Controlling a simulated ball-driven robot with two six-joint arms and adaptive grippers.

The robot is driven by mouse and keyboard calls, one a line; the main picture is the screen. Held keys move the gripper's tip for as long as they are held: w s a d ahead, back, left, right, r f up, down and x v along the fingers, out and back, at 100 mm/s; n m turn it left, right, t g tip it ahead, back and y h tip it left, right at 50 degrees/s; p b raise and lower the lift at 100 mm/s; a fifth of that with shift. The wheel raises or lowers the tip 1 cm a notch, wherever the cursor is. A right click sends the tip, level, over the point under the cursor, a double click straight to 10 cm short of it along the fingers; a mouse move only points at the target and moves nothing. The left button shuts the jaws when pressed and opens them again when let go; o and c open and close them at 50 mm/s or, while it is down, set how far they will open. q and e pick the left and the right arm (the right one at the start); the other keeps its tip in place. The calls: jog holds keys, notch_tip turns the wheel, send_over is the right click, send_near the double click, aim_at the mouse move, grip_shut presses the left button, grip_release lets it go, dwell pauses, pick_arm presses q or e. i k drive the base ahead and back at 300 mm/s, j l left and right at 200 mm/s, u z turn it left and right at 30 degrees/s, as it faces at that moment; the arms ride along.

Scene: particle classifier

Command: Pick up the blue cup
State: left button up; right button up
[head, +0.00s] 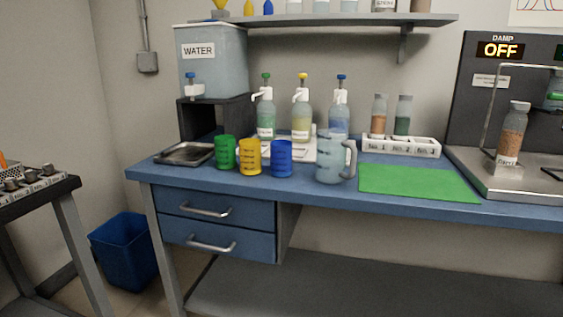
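The blue cup (281,159) stands upright on the blue bench top, near its front edge. A yellow cup (250,157) stands close to its left, and a green cup (225,153) stands left of that. A clear jug (330,160) with its handle on the right stands to the right of the blue cup. Neither of my grippers is in view.
Pump bottles (302,112) stand behind the cups on a white tray. A metal tray (185,153) lies at the left, a green mat (418,182) at the right. Drawers (215,206) are below the bench. A blue bin (124,252) stands on the floor.

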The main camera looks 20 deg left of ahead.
aim_at(280, 150)
jog(key=i+j, duration=0.35)
jog(key=j, duration=0.2)
jog(key=i+j, duration=0.4)
jog(key=j+z, duration=0.05)
jog(key=j, duration=0.05)
